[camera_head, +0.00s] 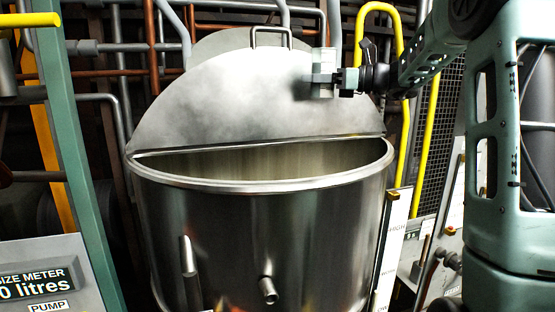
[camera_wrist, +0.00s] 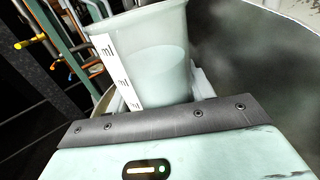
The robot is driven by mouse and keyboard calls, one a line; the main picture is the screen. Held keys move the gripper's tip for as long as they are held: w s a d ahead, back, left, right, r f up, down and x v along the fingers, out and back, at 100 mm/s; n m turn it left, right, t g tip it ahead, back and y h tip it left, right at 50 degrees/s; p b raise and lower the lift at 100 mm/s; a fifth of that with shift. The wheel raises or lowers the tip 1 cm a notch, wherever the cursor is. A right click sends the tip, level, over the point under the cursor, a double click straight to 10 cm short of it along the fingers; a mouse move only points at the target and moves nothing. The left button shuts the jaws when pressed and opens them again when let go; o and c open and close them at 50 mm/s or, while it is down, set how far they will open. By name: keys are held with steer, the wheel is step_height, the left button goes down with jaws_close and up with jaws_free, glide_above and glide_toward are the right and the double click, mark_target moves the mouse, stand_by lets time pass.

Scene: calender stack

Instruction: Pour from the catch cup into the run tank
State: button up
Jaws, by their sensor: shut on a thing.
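The run tank (camera_head: 260,240) is a large round steel vessel in the middle of the head view. A raised, handled steel lid (camera_head: 230,100) stands over its back, and the front of its mouth is open. The catch cup (camera_wrist: 150,70) is a translucent cup with an "ml" scale strip, holding pale liquid in its lower part. My gripper (camera_wrist: 155,95) is shut around the cup. In the head view my gripper (camera_head: 325,82) is in front of the lid's right part, above the tank's rim. The cup looks small and pale there, and its tilt is unclear.
A green post (camera_head: 75,150) and a size meter panel (camera_head: 45,275) stand at left. Yellow pipes (camera_head: 401,110) and a mesh guard (camera_head: 438,130) are behind at right. A level scale marked HIGH (camera_head: 393,240) stands by the tank's right side. Space above the tank's front opening is clear.

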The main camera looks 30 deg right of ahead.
stand_by(0.3)
steer(key=shift+s+a+f+n, duration=0.1)
steer(key=shift+a+f+n, duration=0.05)
steer(key=shift+f+n, duration=0.35)
steer(key=shift+s+a+f+n+g+b, duration=0.15)
steer(key=shift+f+n+g+b, duration=0.2)
steer(key=shift+f+b, duration=0.6)
steer(key=f+n+h+b, duration=0.1)
steer(key=f+b, duration=0.1)
steer(key=b, duration=0.1)
steer(key=a+f+n+h+b, duration=0.1)
steer(key=f+n+b, duration=0.1)
steer(key=f+b, duration=0.1)
steer(key=a+f+n+b, duration=0.1)
steer(key=f+b, duration=0.1)
steer(key=b, duration=0.2)
steer(key=shift+s+f+n+g+h, duration=0.2)
steer(key=shift+f+n+g+h, duration=0.05)
steer(key=shift+f+g+h, duration=0.15)
steer(key=shift+f+n+h+b, duration=0.2)
steer(key=shift+n+h+b, duration=0.1)
steer(key=shift+n+b, duration=0.3)
steer(key=shift+d+r+n+h, duration=0.2)
steer(key=shift+r+n+h, duration=0.3)
steer(key=shift+r+n, duration=0.1)
steer(key=shift+w+d+f+n+h+b, duration=0.15)
steer(key=shift+f+n+h+b, duration=0.2)
steer(key=shift+n+b, duration=0.2)
stand_by(1.0)
